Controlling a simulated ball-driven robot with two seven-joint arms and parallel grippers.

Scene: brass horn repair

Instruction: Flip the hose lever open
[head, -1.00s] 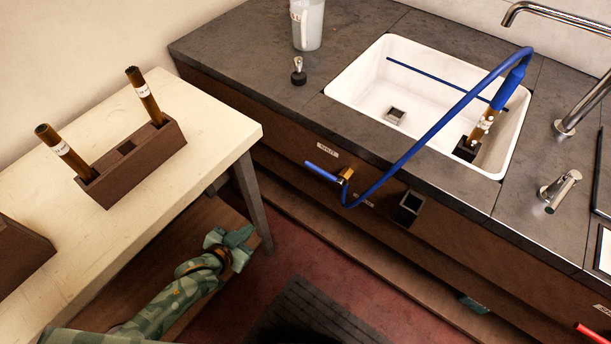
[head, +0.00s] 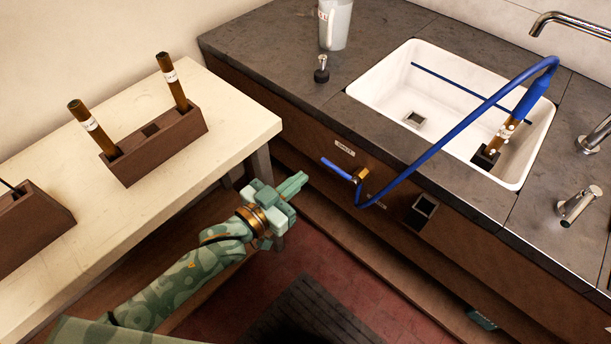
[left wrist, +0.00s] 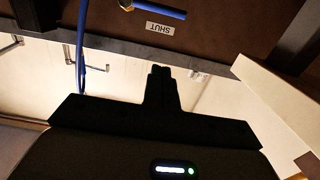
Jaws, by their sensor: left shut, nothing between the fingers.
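The hose lever (head: 336,168) is a blue handle on a brass valve (head: 360,175) at the front of the sink counter, pointing left below a small white label (head: 344,148). The left wrist view shows the lever (left wrist: 143,9) at the top edge, near a label (left wrist: 160,28) reading SHUT. A blue hose (head: 450,137) runs from the valve up over the sink to a brass tube (head: 503,138) standing in it. My left gripper (head: 301,181) is shut and empty, left of and slightly below the lever, apart from it. My right gripper is not in view.
The cream table (head: 235,123) with a brown tube rack (head: 153,146) stands at left. A dark empty holder (head: 423,209) sits on the counter front right of the valve. The white sink (head: 385,101) is set in the grey counter. Open space lies between table and counter.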

